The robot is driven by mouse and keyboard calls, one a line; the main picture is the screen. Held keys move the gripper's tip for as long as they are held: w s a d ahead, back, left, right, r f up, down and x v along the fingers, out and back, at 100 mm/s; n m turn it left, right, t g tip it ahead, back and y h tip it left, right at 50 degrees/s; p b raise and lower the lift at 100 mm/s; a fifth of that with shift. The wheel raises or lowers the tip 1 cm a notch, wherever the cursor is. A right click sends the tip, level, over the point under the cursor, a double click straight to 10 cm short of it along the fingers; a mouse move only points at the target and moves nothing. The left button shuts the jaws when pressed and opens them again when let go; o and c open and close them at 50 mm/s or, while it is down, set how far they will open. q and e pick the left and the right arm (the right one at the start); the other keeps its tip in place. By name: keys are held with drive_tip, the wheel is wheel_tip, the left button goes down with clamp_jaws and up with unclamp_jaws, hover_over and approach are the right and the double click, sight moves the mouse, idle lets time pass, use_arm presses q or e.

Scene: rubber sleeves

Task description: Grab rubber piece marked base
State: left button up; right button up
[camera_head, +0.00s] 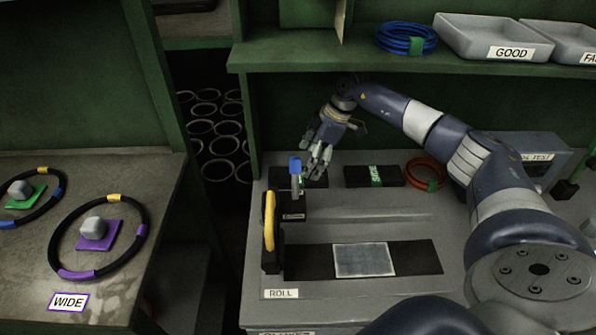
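No label reading "base" can be made out. A black rubber piece with a green band marked "SIDE" (375,176) lies at the back of the grey workbench. Another dark piece (283,172) lies to its left, partly hidden behind a blue-topped lever and my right gripper; no marking on it is readable. My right gripper (311,160) hangs above the bench near this dark piece, fingers pointing down. Its fingers look apart, and I see nothing between them. My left gripper is not in view.
The blue-topped lever (295,167) and a yellow handle (269,220) stand up from the "ROLL" station. A light sheet (364,260) lies on its black strip. An orange coil (426,174) lies right of the "SIDE" piece. A green shelf (330,58) overhangs the back.

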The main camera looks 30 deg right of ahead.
drive_tip(key=shift+a+f, duration=0.25)
drive_tip(key=shift+f, duration=0.15)
drive_tip(key=x, duration=0.3)
drive_tip(key=p+x, duration=0.1)
drive_tip(key=shift+w+d+f, duration=0.15)
drive_tip(key=shift+w+f, duration=0.1)
drive_tip(key=shift+w, duration=0.15)
drive_tip(key=shift+w+f, duration=0.1)
drive_tip(key=shift+f, duration=0.1)
drive_tip(key=c, duration=1.1)
drive_tip(key=shift+c, duration=1.2)
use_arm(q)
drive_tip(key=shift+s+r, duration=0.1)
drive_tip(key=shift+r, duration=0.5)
